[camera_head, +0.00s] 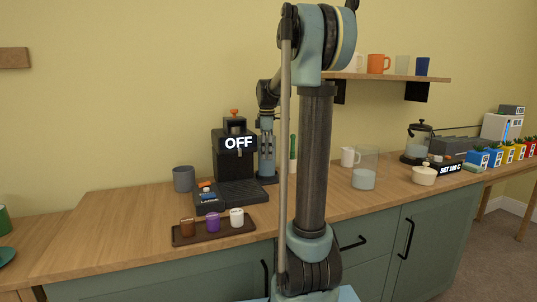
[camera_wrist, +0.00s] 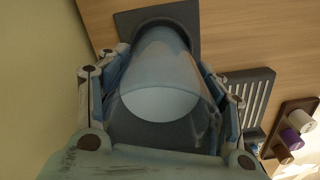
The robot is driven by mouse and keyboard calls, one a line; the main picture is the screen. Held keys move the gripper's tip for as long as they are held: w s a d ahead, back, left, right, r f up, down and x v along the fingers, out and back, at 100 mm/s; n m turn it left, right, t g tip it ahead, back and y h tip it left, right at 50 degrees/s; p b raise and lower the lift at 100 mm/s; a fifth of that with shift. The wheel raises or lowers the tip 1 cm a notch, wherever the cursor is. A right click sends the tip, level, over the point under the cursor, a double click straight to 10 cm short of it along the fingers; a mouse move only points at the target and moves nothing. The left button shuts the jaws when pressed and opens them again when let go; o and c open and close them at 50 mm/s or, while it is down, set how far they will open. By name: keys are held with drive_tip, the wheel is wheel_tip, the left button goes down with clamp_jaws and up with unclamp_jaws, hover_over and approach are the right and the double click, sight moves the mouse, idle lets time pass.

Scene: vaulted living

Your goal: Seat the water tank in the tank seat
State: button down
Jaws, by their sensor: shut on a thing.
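The water tank (camera_wrist: 160,80) is a clear cylinder with a pale disc inside. In the wrist view it lies between the two fingers of my gripper (camera_wrist: 163,112), which is shut on it. Its far end meets a dark round shape on the dark square tank seat (camera_wrist: 190,22); I cannot tell whether it is fully down. In the head view my gripper (camera_head: 267,150) points down beside the black coffee machine (camera_head: 228,165), over a dark base (camera_head: 268,180). The tank is hard to make out there.
A drip grille (camera_wrist: 245,100) is close to the right finger. A brown tray (camera_head: 212,232) with three small cups stands in front of the machine. A grey cup (camera_head: 184,179) is on its left.

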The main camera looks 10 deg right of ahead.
drive_tip(key=shift+c, duration=1.7)
unclamp_jaws()
drive_tip(key=shift+f, duration=0.15)
wheel_tip(320, 180, up, 12)
